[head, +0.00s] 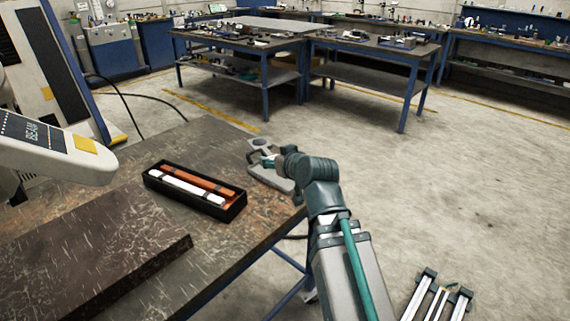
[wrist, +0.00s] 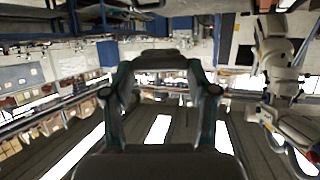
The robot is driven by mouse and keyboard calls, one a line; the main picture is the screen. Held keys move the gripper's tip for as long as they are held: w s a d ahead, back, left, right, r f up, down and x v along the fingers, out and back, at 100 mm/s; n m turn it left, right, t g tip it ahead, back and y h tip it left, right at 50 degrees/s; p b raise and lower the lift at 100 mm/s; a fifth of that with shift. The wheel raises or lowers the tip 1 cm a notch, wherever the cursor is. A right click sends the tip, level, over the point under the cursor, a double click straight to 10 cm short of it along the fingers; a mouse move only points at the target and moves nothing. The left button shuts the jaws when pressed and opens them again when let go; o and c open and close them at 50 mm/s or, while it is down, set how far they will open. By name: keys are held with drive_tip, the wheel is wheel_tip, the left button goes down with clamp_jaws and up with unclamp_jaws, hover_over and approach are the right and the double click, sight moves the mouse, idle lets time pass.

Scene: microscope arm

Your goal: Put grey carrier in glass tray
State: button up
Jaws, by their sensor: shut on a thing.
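My gripper (head: 268,161) is at the far right corner of the dark workbench, shut on a grey thing that looks like the grey carrier (head: 262,145). The carrier has a flat grey body and a ring-like round end. My gripper and wrist hide part of it, and I cannot tell whether it touches the bench top. In the wrist view my gripper's fingers (wrist: 160,85) close toward a dark block across their tips. No clear glass tray can be made out. A black open tray (head: 152,182) with an orange bar and a white bar lies left of my gripper.
The workbench top (head: 230,240) is bare in front of the black tray. A thick dark slab (head: 110,250) lies at the front left. A white machine arm marked BEAM (head: 50,145) overhangs the left side. The bench's right edge is close to my gripper.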

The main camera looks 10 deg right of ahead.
drive_tip(key=w+p, duration=0.1)
drive_tip(key=p, duration=0.3)
drive_tip(key=shift+w+d, duration=0.1)
drive_tip(key=shift+d, duration=0.25)
drive_tip(key=w+d+f, duration=0.1)
drive_tip(key=w+f, duration=0.1)
drive_tip(key=w+d+f, duration=0.1)
drive_tip(key=w+f, duration=0.1)
drive_tip(key=w+d+f, duration=0.1)
drive_tip(key=w+f, duration=0.1)
drive_tip(key=f, duration=0.1)
drive_tip(key=shift+w, duration=0.1)
drive_tip(key=shift+w+d+f, duration=0.1)
drive_tip(key=shift+w+f, duration=0.05)
drive_tip(key=shift+f, duration=0.8)
drive_tip(key=shift+w+d+f, duration=0.1)
drive_tip(key=shift+f, duration=0.8)
